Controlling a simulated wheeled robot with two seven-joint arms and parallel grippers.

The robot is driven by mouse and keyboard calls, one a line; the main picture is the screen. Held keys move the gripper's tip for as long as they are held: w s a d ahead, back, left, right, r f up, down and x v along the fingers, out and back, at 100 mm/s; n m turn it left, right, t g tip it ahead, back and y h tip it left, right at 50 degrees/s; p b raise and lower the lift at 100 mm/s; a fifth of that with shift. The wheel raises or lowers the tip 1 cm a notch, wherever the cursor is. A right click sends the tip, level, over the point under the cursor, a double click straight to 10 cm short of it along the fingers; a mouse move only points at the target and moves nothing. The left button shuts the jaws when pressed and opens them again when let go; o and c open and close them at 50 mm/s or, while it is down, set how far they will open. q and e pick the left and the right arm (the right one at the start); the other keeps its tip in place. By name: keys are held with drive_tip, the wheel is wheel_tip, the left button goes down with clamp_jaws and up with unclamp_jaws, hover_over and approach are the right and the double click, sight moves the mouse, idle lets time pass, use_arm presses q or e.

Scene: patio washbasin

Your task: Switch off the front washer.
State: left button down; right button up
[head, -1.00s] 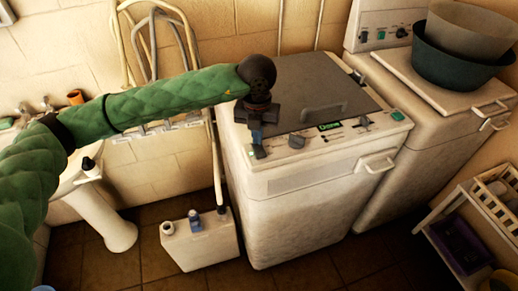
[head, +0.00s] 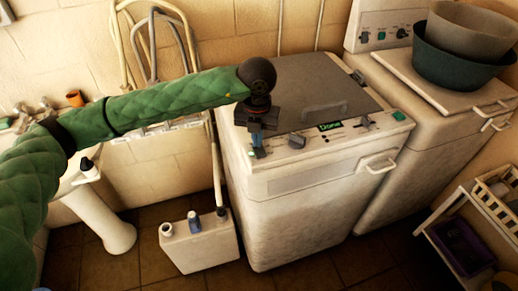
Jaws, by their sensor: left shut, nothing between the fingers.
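The front washer (head: 318,205) is a worn white machine with a grey lid (head: 320,92) and a control panel along its front top edge. The panel has a lit green display (head: 330,126), a green button (head: 398,116) at its right end and a dark knob (head: 297,140). My left gripper (head: 257,152) is shut and empty, pointing down at the left end of the panel. Its tips hide part of that end, and I cannot tell whether they touch it. My right gripper is not in view.
A second white machine (head: 400,150) stands behind to the right, with two stacked basins (head: 462,45) on top. A white jug (head: 199,241) stands on the floor left of the washer. A pedestal sink (head: 105,215) is at the left, a white rack (head: 478,222) at the right.

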use_arm(q)
drive_tip(key=shift+r, duration=3.45)
